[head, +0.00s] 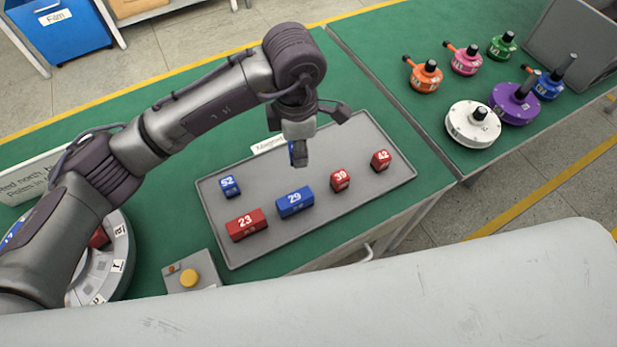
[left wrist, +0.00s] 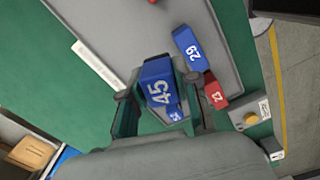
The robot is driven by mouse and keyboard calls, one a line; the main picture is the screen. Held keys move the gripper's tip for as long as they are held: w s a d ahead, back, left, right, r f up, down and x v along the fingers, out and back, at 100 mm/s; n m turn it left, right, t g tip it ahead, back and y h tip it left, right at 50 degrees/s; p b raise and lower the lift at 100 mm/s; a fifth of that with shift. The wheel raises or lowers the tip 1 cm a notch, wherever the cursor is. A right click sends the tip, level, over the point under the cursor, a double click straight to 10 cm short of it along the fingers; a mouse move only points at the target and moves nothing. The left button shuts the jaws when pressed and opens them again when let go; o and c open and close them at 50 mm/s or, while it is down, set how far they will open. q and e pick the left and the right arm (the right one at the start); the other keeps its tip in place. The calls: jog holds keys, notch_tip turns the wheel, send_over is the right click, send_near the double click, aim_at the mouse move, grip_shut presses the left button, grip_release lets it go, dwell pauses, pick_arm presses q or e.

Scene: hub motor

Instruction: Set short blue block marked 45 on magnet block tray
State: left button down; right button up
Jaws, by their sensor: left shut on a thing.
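My left gripper (head: 299,158) is shut on the short blue block marked 45 (left wrist: 158,84) and holds it over the back part of the grey magnet block tray (head: 365,198). In the head view the block mostly hides between the fingers; only a blue sliver shows. In the left wrist view the number 45 faces the camera between the fingertips (left wrist: 160,100). On the tray stand blue block 52 (head: 229,186), red 23 (head: 246,225), blue 29 (head: 294,202), red 39 (head: 340,181) and red 42 (head: 380,160). My right gripper is out of view.
A white label card (head: 270,144) stands at the tray's back edge. A control box with a yellow button (head: 189,277) sits front left, near a round white fixture (head: 112,262). Several coloured motors (head: 472,124) stand at the right. Tray space behind blocks 29 and 39 is bare.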

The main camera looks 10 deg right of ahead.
pick_arm(q)
jog(key=s+d+n, duration=0.1)
jog(key=d+n, duration=0.2)
jog(key=d, duration=0.2)
jog(key=p, duration=0.3)
send_over(276, 173)
jog(key=shift+n, duration=0.3)
notch_tip(276, 173, down, 7)
jog(key=shift+d+r, duration=0.1)
jog(key=shift+d, duration=0.05)
notch_tip(276, 173, down, 3)
jog(key=shift+f+p, duration=0.2)
jog(key=shift+p, duration=0.5)
jog(key=shift+f, duration=0.35)
jog(key=shift+f, duration=0.1)
